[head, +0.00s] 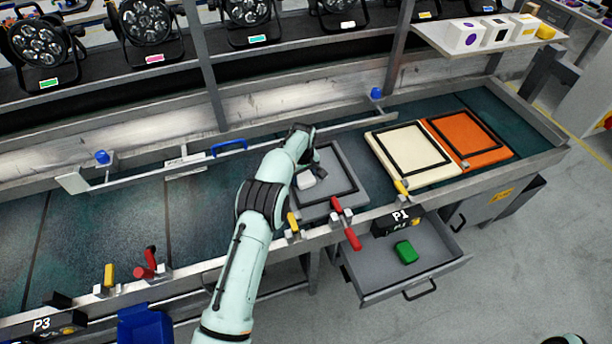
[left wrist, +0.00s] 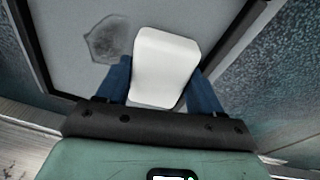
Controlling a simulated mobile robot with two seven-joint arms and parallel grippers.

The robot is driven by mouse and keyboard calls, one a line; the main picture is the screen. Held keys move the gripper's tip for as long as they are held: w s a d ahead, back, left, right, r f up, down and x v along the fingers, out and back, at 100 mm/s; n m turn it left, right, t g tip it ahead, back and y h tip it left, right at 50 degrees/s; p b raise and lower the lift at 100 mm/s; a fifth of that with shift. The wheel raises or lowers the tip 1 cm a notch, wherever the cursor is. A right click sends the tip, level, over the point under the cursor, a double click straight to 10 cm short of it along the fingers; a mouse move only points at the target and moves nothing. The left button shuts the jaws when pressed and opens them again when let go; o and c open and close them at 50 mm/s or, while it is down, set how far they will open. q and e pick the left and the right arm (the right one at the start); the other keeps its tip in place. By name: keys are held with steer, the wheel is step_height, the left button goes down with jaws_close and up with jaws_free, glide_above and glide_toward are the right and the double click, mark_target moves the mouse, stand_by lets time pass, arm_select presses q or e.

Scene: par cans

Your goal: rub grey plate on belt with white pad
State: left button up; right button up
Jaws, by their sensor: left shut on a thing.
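The grey plate (head: 336,163) with a black square border lies on the dark green belt (head: 110,224), in front of my left arm's wrist. In the left wrist view its grey surface (left wrist: 75,20) fills the top, with a dark smudge (left wrist: 107,40) left of the pad. My left gripper (left wrist: 163,82) has its blue fingers shut on the white pad (left wrist: 165,60), one on each side. The pad also shows in the head view (head: 306,180), over the plate's left part. I cannot tell whether it touches the plate. My right gripper is not in view.
A cream plate (head: 408,153) and an orange plate (head: 466,138) lie right of the grey one. Red clamps (head: 345,222) and a metal rail (head: 330,128) edge the belt. An open drawer (head: 375,282) holds a green block (head: 405,252). Stage lights (head: 148,20) stand behind.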

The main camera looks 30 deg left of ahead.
arm_select(q)
steer(key=shift+s+a+f+g, duration=0.25)
steer(key=shift+s+a+g, duration=0.05)
steer(key=shift+s+a, duration=0.6)
steer(key=shift+w+a+r, duration=0.1)
steer(key=shift+r, duration=0.15)
steer(key=r, duration=0.1)
steer(key=p, duration=0.1)
steer(key=r, duration=0.1)
steer(key=shift+w+a+r, duration=0.15)
steer(key=shift+w+r, duration=0.1)
steer(key=shift+r, duration=0.1)
steer(key=r, duration=0.1)
steer(key=s+r+p, duration=0.1)
steer(key=shift+s+r, duration=0.25)
steer(key=shift+r, duration=0.3)
steer(key=shift+w+d, duration=0.3)
steer(key=shift+w, duration=0.15)
steer(key=shift+r, duration=0.1)
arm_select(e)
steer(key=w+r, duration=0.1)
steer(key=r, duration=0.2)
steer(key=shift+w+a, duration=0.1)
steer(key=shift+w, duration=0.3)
arm_select(q)
steer(key=shift+s, duration=0.1)
steer(key=shift+r, duration=0.15)
